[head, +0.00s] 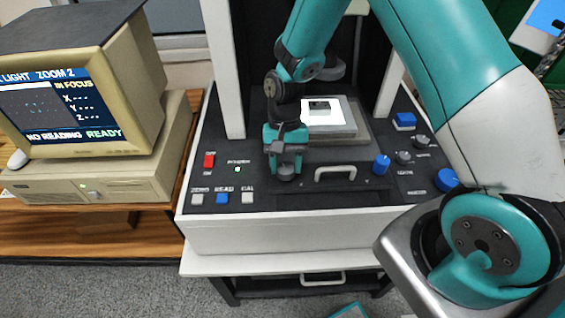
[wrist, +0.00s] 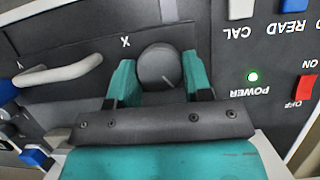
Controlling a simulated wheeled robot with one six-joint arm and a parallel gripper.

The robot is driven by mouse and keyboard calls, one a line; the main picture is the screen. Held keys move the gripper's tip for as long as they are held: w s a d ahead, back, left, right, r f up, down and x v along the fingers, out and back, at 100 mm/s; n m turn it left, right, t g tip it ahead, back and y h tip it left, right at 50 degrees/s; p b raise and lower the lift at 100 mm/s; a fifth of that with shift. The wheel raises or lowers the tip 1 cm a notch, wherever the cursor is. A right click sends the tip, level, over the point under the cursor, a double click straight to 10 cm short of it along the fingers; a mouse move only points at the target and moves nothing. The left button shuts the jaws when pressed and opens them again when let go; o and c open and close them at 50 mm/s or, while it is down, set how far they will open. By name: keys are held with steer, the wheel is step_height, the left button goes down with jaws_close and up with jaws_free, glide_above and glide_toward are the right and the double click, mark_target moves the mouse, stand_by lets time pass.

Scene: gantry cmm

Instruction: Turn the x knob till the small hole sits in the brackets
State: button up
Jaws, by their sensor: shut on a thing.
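The x knob (wrist: 158,68) is a dark round knob with a pale pointer line, on the black panel beside the letter X. My gripper (wrist: 160,78) is shut on it, with one teal finger on each side in the wrist view. In the head view my gripper (head: 285,170) reaches down to the panel, and the x knob (head: 286,178) shows just below its fingers. The monitor (head: 60,105) shows a small dark picture with faint marks and the words IN FOCUS, ZOOM 2, NO READING and READY.
A lit stage (head: 340,128) with a small dark part (head: 319,106) stands behind my gripper. A pale handle (head: 335,173) and a blue knob (head: 381,165) are right of the x knob. ZERO, READ and CAL buttons (head: 222,198) and a red power switch (head: 209,160) are left.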

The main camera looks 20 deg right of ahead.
steer(key=n, duration=0.2)
steer(key=n+h, duration=0.2)
steer(key=n, duration=0.1)
steer(key=shift+w+a+r+n, duration=0.1)
steer(key=shift+w+a+n, duration=0.1)
steer(key=shift+w+n, duration=0.1)
stand_by(0.5)
steer(key=o, duration=0.8)
steer(key=shift+o, duration=0.6)
steer(key=shift+s, duration=0.1)
steer(key=shift+d, duration=0.1)
steer(key=b+v, duration=0.3)
steer(key=v, duration=1.4)
steer(key=shift+a+b, duration=0.3)
